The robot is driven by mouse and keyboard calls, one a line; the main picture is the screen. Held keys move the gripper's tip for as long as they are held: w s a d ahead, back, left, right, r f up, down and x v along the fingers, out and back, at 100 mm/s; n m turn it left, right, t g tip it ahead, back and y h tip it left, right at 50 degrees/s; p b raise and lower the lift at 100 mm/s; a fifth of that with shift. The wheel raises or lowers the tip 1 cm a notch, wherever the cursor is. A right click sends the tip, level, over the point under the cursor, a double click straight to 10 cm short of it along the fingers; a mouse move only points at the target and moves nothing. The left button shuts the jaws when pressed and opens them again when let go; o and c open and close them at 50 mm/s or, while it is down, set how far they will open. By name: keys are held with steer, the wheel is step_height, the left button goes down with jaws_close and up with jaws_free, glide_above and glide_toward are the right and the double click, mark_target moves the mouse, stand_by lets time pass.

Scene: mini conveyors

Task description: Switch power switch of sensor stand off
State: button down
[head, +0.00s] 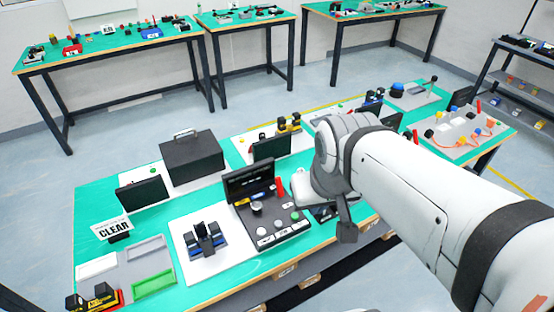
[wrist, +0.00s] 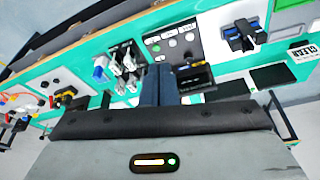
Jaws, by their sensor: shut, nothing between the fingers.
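My gripper (wrist: 161,72) shows in the wrist view as two dark blue fingers side by side, shut and empty, above the work table. In the head view my arm crosses the right half of the table, and I cannot make out the fingertips there. A dark control panel (head: 284,232) with round buttons, a knob and a red lever stands left of my arm. It also shows in the wrist view (wrist: 181,47), just beyond the fingers. I cannot tell for sure which thing is the sensor stand, and its power switch is not identifiable. My arm hides part of the table.
A small blue-and-black device (head: 205,240) sits on a white plate left of the panel. A black box (head: 192,157), a CLEAR sign (head: 112,229) and a green tray (head: 152,284) are further left. Other tables (head: 120,50) stand at the back, with open floor between.

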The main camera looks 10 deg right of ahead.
steer(key=w+d+f+n+t+h+b, duration=0.3)
steer(key=w+d+f+n+t+b, duration=0.1)
steer(key=w+d+f+b, duration=0.4)
steer(key=n+t+y+b, duration=0.6)
steer(key=n+y+b, duration=0.1)
steer(key=n+b, duration=1.05)
glide_toward(280, 182)
steer(key=b+x, duration=0.1)
steer(key=x, duration=0.6)
